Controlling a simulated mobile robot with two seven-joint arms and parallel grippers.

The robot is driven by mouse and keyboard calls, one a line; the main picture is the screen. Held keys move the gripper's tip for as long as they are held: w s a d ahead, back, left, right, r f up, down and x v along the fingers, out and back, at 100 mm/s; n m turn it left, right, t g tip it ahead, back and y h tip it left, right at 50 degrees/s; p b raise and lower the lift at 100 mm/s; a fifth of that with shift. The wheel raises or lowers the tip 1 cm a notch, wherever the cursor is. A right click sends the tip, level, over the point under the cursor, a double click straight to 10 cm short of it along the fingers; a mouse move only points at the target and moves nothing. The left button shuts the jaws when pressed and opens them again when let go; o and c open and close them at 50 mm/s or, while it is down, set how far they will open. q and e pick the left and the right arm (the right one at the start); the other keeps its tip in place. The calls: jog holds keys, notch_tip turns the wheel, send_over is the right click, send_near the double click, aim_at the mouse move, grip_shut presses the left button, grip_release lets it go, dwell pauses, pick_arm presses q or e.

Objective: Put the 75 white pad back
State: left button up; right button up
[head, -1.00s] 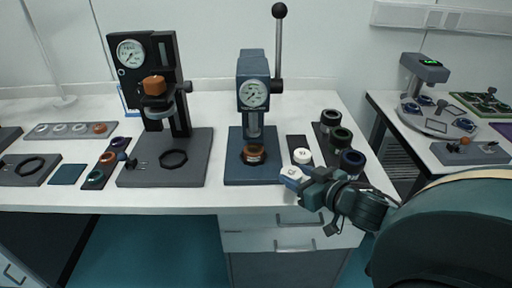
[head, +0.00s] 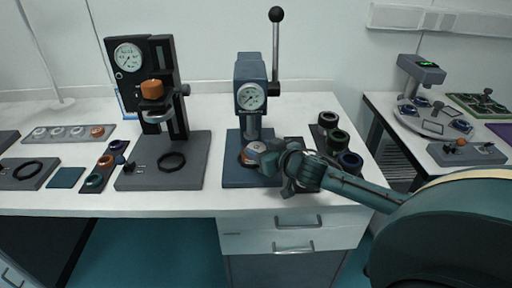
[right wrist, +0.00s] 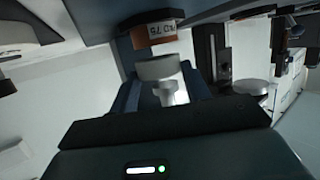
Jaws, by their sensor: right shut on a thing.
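My right gripper (head: 262,151) is at the blue lever press (head: 250,85), over the front of its base. In the right wrist view it is shut on a pale grey-white round pad (right wrist: 160,68) with a narrower stem. Just beyond the held pad is an orange-brown piece (right wrist: 153,43) with a white label that reads "PAD 75" upside down. In the head view an orange-brown ring (head: 246,160) shows on the press base, partly hidden by the gripper. I cannot tell whether the held pad touches it. My left gripper is not in view.
A dark rack (head: 323,150) with several dark rings stands right of the press. A white disc (right wrist: 248,87) shows to the right in the right wrist view. A black gauge press (head: 150,85) stands left. The press lever (head: 275,50) is upright.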

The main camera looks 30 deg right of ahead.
jog(key=shift+w+r, duration=0.1)
jog(key=shift+w, duration=0.7)
jog(key=shift+w+p, duration=0.35)
jog(key=shift+p, duration=0.05)
jog(key=shift+w+f, duration=0.1)
jog(key=shift+f, duration=0.55)
jog(key=shift+f, duration=0.1)
jog(key=shift+f, duration=0.15)
jog(key=o, duration=1)
jog(key=shift+c, duration=0.2)
